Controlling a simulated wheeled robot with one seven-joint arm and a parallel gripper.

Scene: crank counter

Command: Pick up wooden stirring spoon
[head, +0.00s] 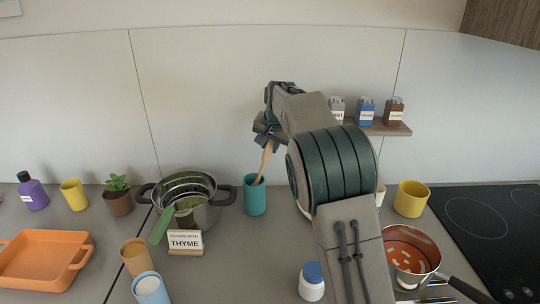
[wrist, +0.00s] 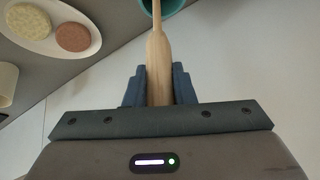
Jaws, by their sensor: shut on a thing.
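The wooden stirring spoon (head: 265,161) stands tilted in a teal cup (head: 255,197), its lower end hidden inside the cup. In the wrist view the spoon (wrist: 158,60) runs up from between the jaws to the teal cup (wrist: 170,5) at the top edge. My gripper (head: 266,137) is above the cup, shut on the upper part of the spoon. In the wrist view my gripper (wrist: 159,85) has a dark blue finger on each side of the wood.
A pot with a strainer (head: 190,197) and a THYME sign (head: 185,242) stand left of the cup. A white jar with a blue lid (head: 312,282) is in front. A shelf (head: 385,128) with small jars is on the wall at right. A red-filled saucepan (head: 412,250) sits at right.

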